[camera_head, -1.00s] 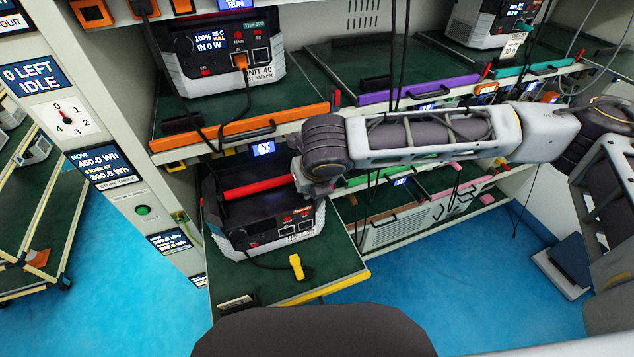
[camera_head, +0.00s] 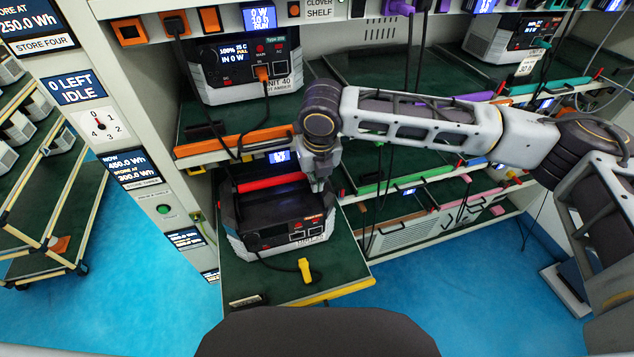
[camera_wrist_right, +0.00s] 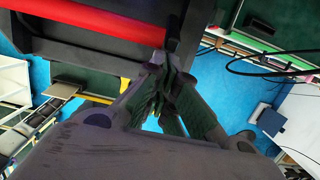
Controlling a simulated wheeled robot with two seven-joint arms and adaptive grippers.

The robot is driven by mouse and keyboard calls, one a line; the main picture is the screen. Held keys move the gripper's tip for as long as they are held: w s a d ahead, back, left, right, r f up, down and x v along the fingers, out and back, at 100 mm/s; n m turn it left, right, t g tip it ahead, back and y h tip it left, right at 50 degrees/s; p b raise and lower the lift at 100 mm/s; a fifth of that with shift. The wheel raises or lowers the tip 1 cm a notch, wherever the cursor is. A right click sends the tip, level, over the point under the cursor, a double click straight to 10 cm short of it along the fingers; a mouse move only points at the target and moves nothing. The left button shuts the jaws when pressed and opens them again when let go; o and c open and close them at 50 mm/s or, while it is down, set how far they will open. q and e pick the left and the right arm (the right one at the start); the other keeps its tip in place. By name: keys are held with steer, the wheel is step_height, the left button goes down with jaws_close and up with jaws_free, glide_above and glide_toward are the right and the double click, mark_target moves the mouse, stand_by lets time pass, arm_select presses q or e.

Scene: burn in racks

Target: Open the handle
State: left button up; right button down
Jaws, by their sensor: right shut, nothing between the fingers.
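A dark power unit with a light grey lower casing (camera_head: 262,238) sits on a green shelf (camera_head: 335,262) that extends out from the rack. Its red bar handle (camera_head: 272,182) lies across the top, toward the back. The handle also shows in the right wrist view (camera_wrist_right: 95,20) at upper left. My right gripper (camera_head: 319,184) is above the unit's right side, by the handle's right end. In the wrist view my right fingers (camera_wrist_right: 163,88) are closed together with nothing between them, just below the bar's end. Whether they touch the unit is unclear. My left gripper is out of view.
A yellow plug (camera_head: 304,270) on a black cable lies on the shelf in front of the unit. Unit 40 (camera_head: 244,92) stands on the shelf above, with hanging cables. Blue floor (camera_head: 450,290) is open to the right.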

steer(key=shift+w+a+r, duration=0.25)
steer(key=shift+w+r, duration=0.15)
steer(key=shift+w, duration=0.3)
steer(key=shift+w+a+r, duration=0.2)
steer(key=shift+w+r, duration=0.15)
steer(key=shift+w, duration=0.4)
steer(key=shift+w+a+r, duration=0.25)
steer(key=shift+w+r, duration=0.15)
steer(key=shift+w, duration=0.3)
steer(key=shift+r, duration=0.15)
step_height(320, 180, up, 12)
steer(key=s, duration=0.2)
steer(key=shift+d+f, duration=0.25)
steer(key=shift+d, duration=0.1)
